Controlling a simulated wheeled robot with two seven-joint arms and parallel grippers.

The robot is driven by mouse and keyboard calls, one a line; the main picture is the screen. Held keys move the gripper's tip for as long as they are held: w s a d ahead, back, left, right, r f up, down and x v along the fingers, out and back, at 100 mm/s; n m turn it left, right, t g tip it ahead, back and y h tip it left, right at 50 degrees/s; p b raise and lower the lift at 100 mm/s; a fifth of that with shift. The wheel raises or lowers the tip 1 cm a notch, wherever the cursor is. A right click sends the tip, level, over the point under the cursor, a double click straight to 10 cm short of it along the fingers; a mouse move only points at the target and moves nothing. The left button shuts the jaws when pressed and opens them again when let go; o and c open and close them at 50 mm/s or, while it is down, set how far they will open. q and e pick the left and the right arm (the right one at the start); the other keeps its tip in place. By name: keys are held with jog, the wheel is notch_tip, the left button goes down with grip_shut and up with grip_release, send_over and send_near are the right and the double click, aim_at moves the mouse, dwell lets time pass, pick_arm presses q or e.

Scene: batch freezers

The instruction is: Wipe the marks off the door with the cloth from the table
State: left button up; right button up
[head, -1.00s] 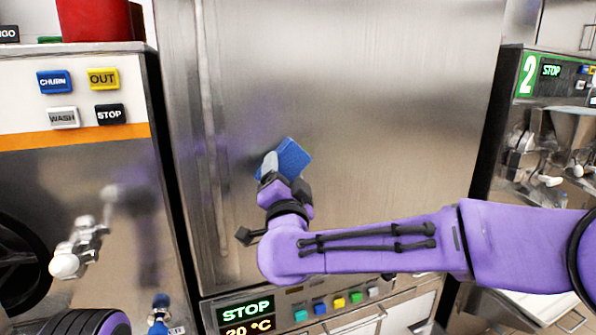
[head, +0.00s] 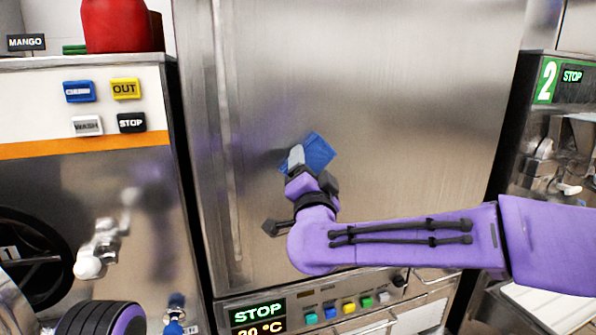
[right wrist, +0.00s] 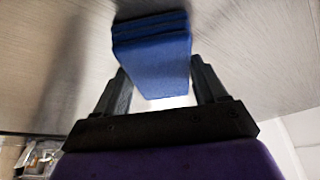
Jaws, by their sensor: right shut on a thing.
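The steel door (head: 420,90) fills the middle of the head view. No distinct marks show on its visible face, only reflections and brushed grain. The blue cloth (head: 320,152) is folded into a pad and lies at or very near the door's surface; I cannot tell if it touches. My right gripper (head: 311,170) is shut on the cloth. In the right wrist view the cloth (right wrist: 152,60) sits between the two dark fingers (right wrist: 160,88), its far end toward the door. The left gripper does not show.
A machine with CHURN, OUT, WASH and STOP buttons (head: 104,107) stands left, with a projecting tap (head: 95,255). Below the door is a STOP display (head: 258,312) with coloured buttons (head: 345,307). Machine 2 (head: 545,120) stands right. A red container (head: 115,25) is at upper left.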

jog(key=shift+w+d, duration=0.25)
jog(key=shift+d, duration=0.5)
jog(key=shift+w+d, duration=0.2)
jog(key=shift+d, duration=0.55)
jog(key=shift+w+d, duration=0.25)
jog(key=shift+d, duration=0.5)
jog(key=shift+w+d+b, duration=0.1)
jog(key=shift+w+d, duration=0.15)
jog(key=shift+d, duration=0.4)
jog(key=shift+w+d+b, duration=0.15)
jog(key=shift+w+d, duration=0.05)
jog(key=shift+d, duration=0.45)
jog(key=shift+w+d+b, duration=0.1)
jog(key=shift+w+d, duration=0.15)
jog(key=shift+d, duration=0.4)
jog(key=s+a+p, duration=0.1)
jog(key=s+a, duration=0.2)
jog(key=a, duration=0.8)
jog(key=shift+s+a+p, duration=0.3)
jog(key=shift+s, duration=0.1)
jog(key=s+d+b, duration=0.1)
jog(key=s+d, duration=0.1)
jog(key=s, duration=0.3)
jog(key=shift+s, duration=0.4)
